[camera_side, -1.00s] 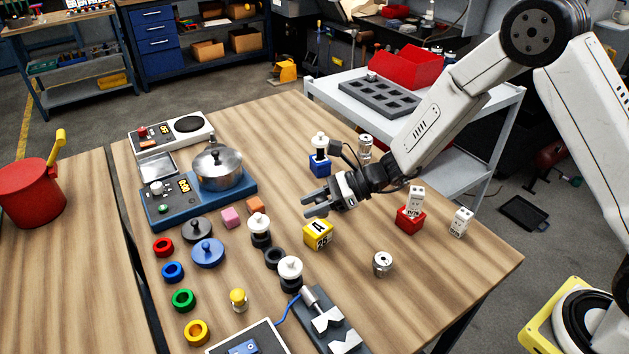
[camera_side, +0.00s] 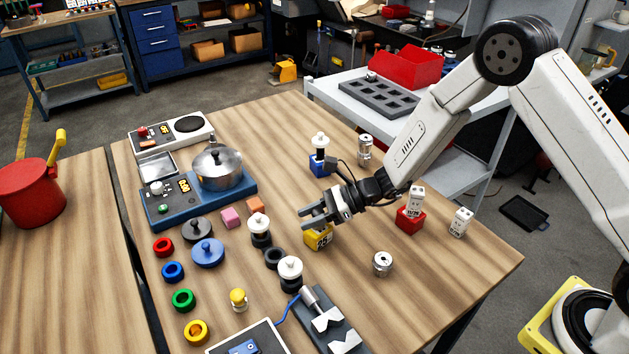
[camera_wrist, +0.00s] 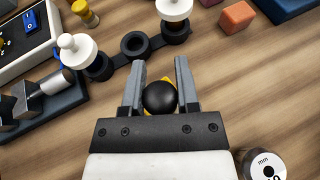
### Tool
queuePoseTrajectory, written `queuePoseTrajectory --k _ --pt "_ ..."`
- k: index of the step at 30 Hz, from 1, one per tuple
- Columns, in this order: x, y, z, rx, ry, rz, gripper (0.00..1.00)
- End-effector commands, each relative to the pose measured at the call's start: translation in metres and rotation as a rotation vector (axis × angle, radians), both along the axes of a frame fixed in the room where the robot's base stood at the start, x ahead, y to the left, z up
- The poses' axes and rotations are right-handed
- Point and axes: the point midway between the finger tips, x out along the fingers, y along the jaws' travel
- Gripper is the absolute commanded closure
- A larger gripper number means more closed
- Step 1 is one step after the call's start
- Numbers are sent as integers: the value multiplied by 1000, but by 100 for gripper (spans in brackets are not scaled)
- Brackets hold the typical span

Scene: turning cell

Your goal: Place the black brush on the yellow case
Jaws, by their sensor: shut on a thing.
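The black brush (camera_wrist: 159,99) shows in the wrist view as a round dark head between my two fingers. My gripper (camera_wrist: 160,72) is shut on it. In the side view my gripper (camera_side: 309,215) is low over the yellow case (camera_side: 319,238), and I cannot make out the brush there. The yellow case is a small block with dark markings on the table, its top partly covered by my fingers. A little yellow (camera_wrist: 166,81) shows beyond the brush in the wrist view. I cannot tell whether brush and case touch.
A metal cylinder (camera_side: 382,264) stands to the right of the case. A red block (camera_side: 410,219) carries a white box. A blue block (camera_side: 321,165) stands behind. White-topped pieces (camera_side: 290,268) in a black holder are in front-left. Bare wood lies around the case.

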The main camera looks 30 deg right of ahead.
Motion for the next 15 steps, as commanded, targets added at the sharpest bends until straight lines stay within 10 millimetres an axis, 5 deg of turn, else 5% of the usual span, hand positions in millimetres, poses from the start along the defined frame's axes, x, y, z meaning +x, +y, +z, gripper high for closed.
queuePoseTrajectory --k 9,10,12,15 --pt "0 0 -4 0 0 0 100" --pt "0 0 -3 0 0 0 51" --pt "0 0 -3 0 0 0 29" --pt "0 0 -3 0 0 0 26"
